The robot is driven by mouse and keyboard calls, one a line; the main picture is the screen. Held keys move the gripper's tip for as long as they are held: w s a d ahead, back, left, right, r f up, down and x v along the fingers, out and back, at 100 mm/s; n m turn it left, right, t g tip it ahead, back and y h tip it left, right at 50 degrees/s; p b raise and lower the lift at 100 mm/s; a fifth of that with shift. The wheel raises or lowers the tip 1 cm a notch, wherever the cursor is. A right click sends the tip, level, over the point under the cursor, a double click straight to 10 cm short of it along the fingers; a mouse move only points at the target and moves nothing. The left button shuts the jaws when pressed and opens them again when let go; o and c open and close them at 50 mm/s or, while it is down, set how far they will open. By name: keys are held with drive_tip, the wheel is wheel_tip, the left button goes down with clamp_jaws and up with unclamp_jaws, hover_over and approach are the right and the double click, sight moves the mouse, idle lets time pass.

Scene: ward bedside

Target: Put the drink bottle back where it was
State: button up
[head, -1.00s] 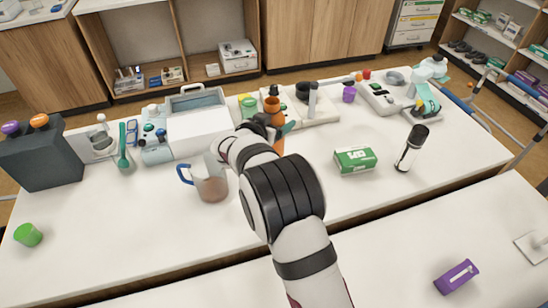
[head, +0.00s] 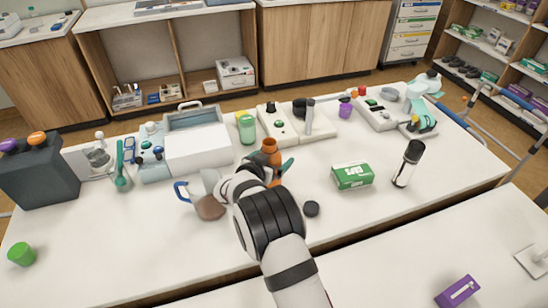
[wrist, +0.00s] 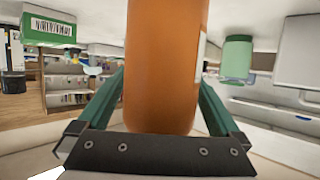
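An orange bottle (head: 270,147) stands upright in my gripper (head: 280,167), near the middle of the table. In the wrist view, the bottle (wrist: 165,65) fills the space between the two teal fingers, whose tips meet its sides. My gripper is shut on it. The arm hides the bottle's lower part in the head view, so I cannot tell whether it touches the table. A black-capped bottle with a white label (head: 408,164) stands at the right. A green bottle (head: 247,129) stands behind my gripper. I cannot tell the bottle's former place.
A blue-handled jug with brown contents (head: 208,207) is close left of my gripper. A black disc (head: 311,208) lies to its right, with a green-white box (head: 352,176) beyond. A white bin (head: 199,147) and devices line the back. The table's front left is mostly clear.

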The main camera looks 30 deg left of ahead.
drive_tip(key=shift+s+r, duration=0.1)
drive_tip(key=shift+r, duration=0.1)
drive_tip(key=v, duration=1.2)
drive_tip(key=w+d+r+m+g+h, duration=0.1)
drive_tip(key=d+r+m+g+h, duration=0.15)
drive_tip(key=d, duration=0.75)
drive_tip(key=w+d+r+m+g+h, duration=0.1)
drive_tip(key=d+r+h, duration=0.2)
drive_tip(key=d, duration=0.7)
drive_tip(key=s+d+r+m+g+h, duration=0.15)
drive_tip(key=s+d+g, duration=0.35)
drive_tip(key=d, duration=0.6)
drive_tip(key=s+d+g+y, duration=0.1)
drive_tip(key=s+d+g, duration=0.2)
drive_tip(key=s+d, duration=0.55)
drive_tip(key=s+a+g+y, duration=0.1)
drive_tip(key=s+y, duration=0.3)
drive_tip(key=s, duration=0.4)
drive_tip(key=s+a+g+y, duration=0.1)
drive_tip(key=s+a+y, duration=0.2)
drive_tip(key=s, duration=0.5)
drive_tip(key=shift+a+f+m+y, duration=0.3)
drive_tip(key=shift+a+f+y, duration=0.15)
drive_tip(key=shift+a, duration=0.3)
